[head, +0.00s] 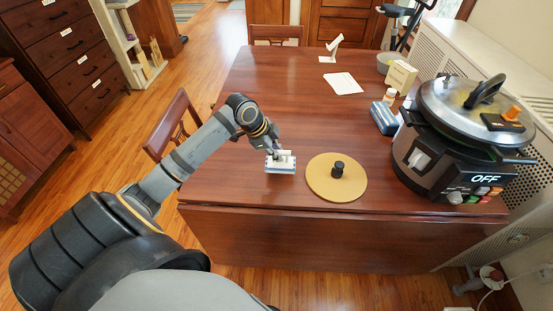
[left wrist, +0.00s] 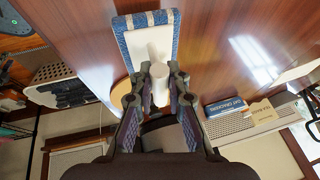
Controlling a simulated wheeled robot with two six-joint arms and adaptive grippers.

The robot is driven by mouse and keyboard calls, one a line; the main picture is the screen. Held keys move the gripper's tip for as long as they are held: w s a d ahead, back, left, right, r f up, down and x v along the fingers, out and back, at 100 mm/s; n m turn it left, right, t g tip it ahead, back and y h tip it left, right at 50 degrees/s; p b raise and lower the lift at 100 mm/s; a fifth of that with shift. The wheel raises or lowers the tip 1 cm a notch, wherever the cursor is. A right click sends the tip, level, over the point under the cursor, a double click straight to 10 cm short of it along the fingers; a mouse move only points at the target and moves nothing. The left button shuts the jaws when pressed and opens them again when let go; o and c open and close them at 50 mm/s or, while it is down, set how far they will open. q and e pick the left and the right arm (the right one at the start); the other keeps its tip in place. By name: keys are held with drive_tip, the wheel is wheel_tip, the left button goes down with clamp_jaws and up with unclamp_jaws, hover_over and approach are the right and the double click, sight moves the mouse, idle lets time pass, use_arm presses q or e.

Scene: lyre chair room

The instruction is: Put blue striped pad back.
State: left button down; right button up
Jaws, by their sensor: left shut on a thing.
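The blue striped pad (head: 281,168) has a white middle, a blue patterned edge and a white handle. It is at the near left part of the table, on or just above its top; I cannot tell which. My left gripper (head: 274,150) reaches it from above. In the left wrist view, the fingers of the left gripper (left wrist: 158,88) are shut on the pad's white handle, and the blue striped pad (left wrist: 131,44) extends beyond the fingertips. My right gripper is not in view.
A round tan disc (head: 320,189) with a black knob lies just right of the pad. A large cooker (head: 435,165) stands at the right. A blue cracker box (head: 384,118), small bottle (head: 389,97), white card (head: 343,83) and white stand (head: 333,49) are farther back. The table's middle is clear.

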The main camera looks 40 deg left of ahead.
use_arm(q)
drive_tip(key=shift+w+a+f, duration=0.1)
drive_tip(key=shift+a+f, duration=0.05)
drive_tip(key=shift+f, duration=1.65)
drive_tip(key=c, duration=1.3)
unclamp_jaws()
drive_tip(key=shift+f, duration=0.1)
drive_tip(key=p+v, duration=0.1)
drive_tip(key=v, duration=0.6)
drive_tip(key=shift+a, duration=0.15)
drive_tip(key=p+v, duration=0.5)
drive_tip(key=shift+d, duration=0.2)
